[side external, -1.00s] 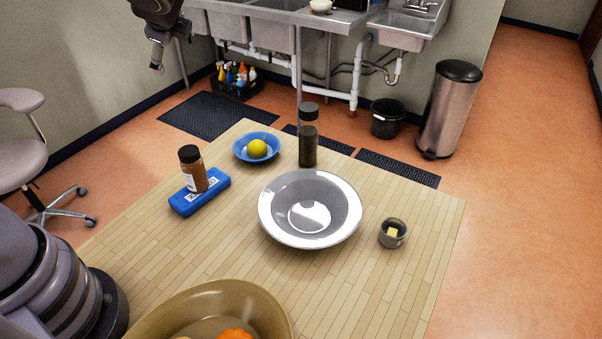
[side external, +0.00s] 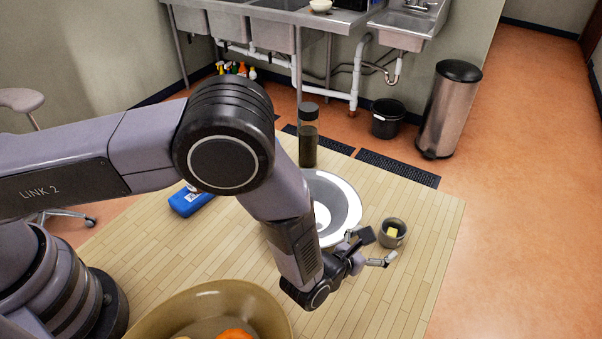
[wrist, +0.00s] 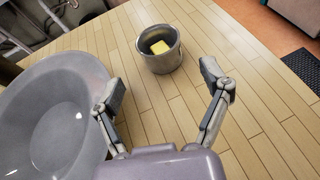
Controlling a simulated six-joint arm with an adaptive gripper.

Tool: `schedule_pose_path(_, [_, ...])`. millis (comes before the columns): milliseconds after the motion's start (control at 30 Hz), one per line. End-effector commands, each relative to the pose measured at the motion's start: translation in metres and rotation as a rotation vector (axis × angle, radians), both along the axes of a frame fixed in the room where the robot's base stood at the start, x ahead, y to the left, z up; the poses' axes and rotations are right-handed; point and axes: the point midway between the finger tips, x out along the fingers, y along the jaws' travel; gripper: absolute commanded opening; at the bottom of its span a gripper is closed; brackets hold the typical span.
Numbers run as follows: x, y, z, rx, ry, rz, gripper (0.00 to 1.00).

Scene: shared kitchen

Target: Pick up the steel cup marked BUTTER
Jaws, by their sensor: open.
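A small steel cup (side external: 399,239) with a yellow block of butter (side external: 392,233) in it stands upright on the right part of the wooden table. No marking on it is readable. In the wrist view the cup (wrist: 163,63) stands beyond my fingertips, roughly centred between them, with the butter (wrist: 159,47) inside. My gripper (side external: 377,248) is low over the table, just left of and in front of the cup. In the wrist view my gripper (wrist: 163,82) is open and empty, its two fingers spread wide and apart from the cup.
A blue box (side external: 188,203) and a tan bowl (side external: 262,305) are further left. Bare table lies right of the cup.

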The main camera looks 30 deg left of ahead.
Motion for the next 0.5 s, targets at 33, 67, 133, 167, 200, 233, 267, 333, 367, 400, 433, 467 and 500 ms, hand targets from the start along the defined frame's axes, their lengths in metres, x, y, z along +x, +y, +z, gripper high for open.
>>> schedule_pose_path(33, [0.011, -0.002, -0.005, -0.003, 0.000, 0.003, 0.77])
schedule_pose_path(67, [0.016, -0.003, -0.007, -0.002, 0.000, 0.003, 0.77])
schedule_pose_path(133, [0.027, -0.007, -0.012, -0.002, 0.000, 0.003, 0.77])
schedule_pose_path(167, [0.031, -0.008, -0.014, -0.002, 0.001, 0.003, 0.77])
schedule_pose_path(200, [0.036, -0.009, -0.016, -0.001, 0.001, 0.003, 0.77])
schedule_pose_path(233, [0.039, -0.010, -0.016, -0.001, 0.000, 0.003, 0.77])
schedule_pose_path(267, [0.041, -0.010, -0.017, -0.001, 0.000, 0.003, 0.77])
schedule_pose_path(333, [0.044, -0.011, -0.019, -0.001, 0.001, 0.003, 0.77])
schedule_pose_path(367, [0.045, -0.012, -0.020, -0.001, 0.002, 0.003, 0.77])
schedule_pose_path(400, [0.047, -0.012, -0.020, 0.000, 0.002, 0.002, 0.77])
schedule_pose_path(433, [0.050, -0.013, -0.021, 0.000, 0.001, 0.004, 0.77])
schedule_pose_path(467, [0.053, -0.013, -0.023, -0.001, 0.000, 0.004, 0.77])
schedule_pose_path(500, [0.058, -0.015, -0.025, -0.002, 0.001, 0.004, 0.77])
